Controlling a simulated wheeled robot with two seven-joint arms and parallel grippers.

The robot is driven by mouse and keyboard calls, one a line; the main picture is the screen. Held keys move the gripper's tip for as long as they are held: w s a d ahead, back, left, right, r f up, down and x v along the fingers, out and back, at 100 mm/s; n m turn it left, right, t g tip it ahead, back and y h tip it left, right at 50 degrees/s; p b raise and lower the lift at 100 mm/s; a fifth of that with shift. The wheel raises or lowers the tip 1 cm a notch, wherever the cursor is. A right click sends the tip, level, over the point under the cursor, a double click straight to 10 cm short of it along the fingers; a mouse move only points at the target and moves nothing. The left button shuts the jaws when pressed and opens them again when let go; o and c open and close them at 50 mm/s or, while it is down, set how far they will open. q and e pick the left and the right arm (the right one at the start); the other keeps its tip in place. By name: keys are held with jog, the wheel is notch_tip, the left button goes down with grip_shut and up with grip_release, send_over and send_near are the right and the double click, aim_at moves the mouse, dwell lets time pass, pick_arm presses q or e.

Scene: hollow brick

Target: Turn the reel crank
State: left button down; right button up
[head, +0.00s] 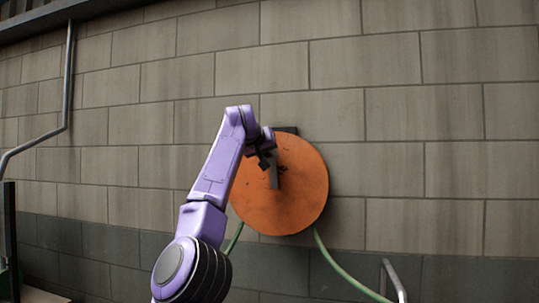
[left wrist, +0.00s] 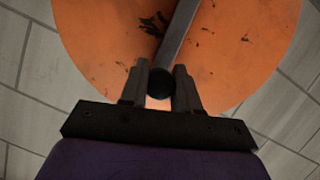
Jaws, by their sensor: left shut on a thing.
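The reel (head: 298,200) is a round orange disc with dark scuffs, mounted on the block wall in the head view. It also fills the upper part of the left wrist view (left wrist: 245,60). Its crank is a grey bar (left wrist: 180,32) across the disc face with a dark round knob (left wrist: 160,83) at its end. My left gripper (left wrist: 160,80) is shut on the knob, one finger on each side. In the head view the left gripper (head: 266,162) is at the upper left of the disc, and the arm hides part of the disc's left edge. My right gripper is out of view.
A green hose (head: 340,268) runs down from the reel to the lower right. A metal rail (head: 394,280) stands at the bottom right. A grey pipe (head: 67,80) runs down the wall at left. The wall (head: 430,150) right of the reel is clear.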

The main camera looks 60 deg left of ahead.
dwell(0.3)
pick_arm(q)
jog(key=c, duration=0.8)
grip_release()
jog(key=shift+a, duration=0.1)
jog(key=shift+s, duration=0.1)
jog(key=shift+s, duration=0.15)
jog(key=b+v, duration=0.3)
jog(key=v, duration=0.7)
jog(key=shift+r, duration=0.15)
